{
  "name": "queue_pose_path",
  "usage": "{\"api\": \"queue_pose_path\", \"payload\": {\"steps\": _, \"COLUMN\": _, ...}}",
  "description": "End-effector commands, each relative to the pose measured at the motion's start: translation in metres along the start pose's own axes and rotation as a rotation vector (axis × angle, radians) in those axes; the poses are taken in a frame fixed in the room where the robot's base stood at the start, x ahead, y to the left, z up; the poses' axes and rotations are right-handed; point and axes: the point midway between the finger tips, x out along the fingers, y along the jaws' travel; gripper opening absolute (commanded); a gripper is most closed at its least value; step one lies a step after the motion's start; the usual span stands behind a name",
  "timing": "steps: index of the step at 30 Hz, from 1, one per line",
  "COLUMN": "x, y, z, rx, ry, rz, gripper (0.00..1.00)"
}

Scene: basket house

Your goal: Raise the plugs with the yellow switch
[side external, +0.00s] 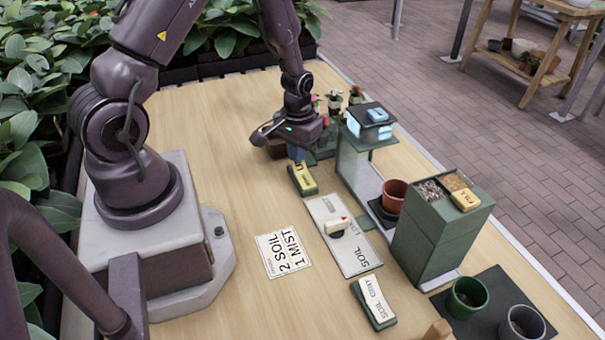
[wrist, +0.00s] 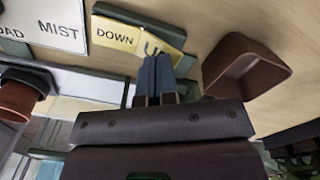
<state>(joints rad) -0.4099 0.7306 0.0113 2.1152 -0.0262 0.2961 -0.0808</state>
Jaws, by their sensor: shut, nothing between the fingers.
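The yellow switch (side external: 303,182) is a rocker on a dark green base on the table. In the wrist view the yellow switch (wrist: 115,35) shows "DOWN" on one half and a partly covered "U" on the other. My gripper (side external: 297,157) is shut and empty, pointing down at the switch's far end. In the wrist view its blue-grey fingertips (wrist: 155,62) overlap the edge of the "U" half; I cannot tell whether they touch it. The plugs (side external: 335,103), small plants with red and white tops, stand in a green rack behind my gripper, partly hidden.
A brown tray (wrist: 262,68) lies close beside my fingers. A green stand with a misting head (side external: 370,125) is to the right, near a terracotta pot (side external: 395,195). A labelled slider panel (side external: 340,235) and a white switch (side external: 373,300) lie nearer the camera.

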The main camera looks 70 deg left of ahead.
Motion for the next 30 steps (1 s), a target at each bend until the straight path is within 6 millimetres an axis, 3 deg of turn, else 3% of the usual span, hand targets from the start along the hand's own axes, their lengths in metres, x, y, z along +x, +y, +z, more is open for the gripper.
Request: {"api": "queue_pose_path", "payload": {"steps": 30, "x": 0.012, "y": 0.000, "z": 0.000, "rx": 0.000, "ry": 0.000, "rz": 0.000, "gripper": 0.00}}
